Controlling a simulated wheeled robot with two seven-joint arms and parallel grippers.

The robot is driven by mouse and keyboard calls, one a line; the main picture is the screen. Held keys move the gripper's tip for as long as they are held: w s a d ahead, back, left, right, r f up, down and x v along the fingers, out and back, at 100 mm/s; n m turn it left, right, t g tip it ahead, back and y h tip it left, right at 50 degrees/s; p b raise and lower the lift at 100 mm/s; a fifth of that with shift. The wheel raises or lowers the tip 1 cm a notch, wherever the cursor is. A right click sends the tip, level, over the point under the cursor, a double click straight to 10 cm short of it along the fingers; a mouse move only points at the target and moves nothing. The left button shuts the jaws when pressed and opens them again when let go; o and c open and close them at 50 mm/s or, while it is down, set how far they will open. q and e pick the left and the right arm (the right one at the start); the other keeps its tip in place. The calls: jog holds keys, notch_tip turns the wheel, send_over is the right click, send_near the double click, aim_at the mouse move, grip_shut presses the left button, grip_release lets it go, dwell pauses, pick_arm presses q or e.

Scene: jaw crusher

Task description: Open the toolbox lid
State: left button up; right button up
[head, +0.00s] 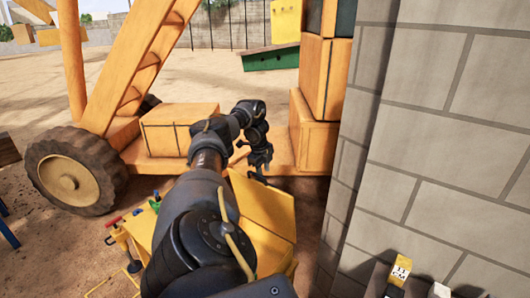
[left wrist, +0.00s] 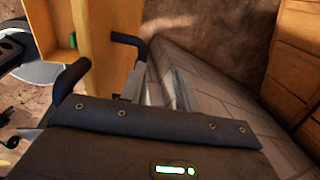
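The yellow toolbox (head: 272,251) stands on the dirt at the bottom centre of the head view, partly hidden behind my left arm. Its yellow lid (head: 262,208) appears raised and tilted up. My left gripper (head: 259,166) is at the lid's upper edge. My right gripper is not in view.
A grey block wall (head: 430,130) rises close on the right. An orange machine with a large wheel (head: 72,182) and a box (head: 178,128) stands behind the toolbox. Small coloured tools (head: 125,225) are at the toolbox's left. Open sandy ground lies farther back.

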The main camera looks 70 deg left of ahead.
pick_arm(q)
notch_tip(320, 180, up, 6)
jog(key=s+d+p, duration=0.1)
jog(key=p, duration=0.2)
jog(key=shift+d+r, duration=0.25)
jog(key=shift+d, duration=0.05)
jog(key=shift+s+d+r, duration=0.1)
jog(key=shift+d+r, duration=0.05)
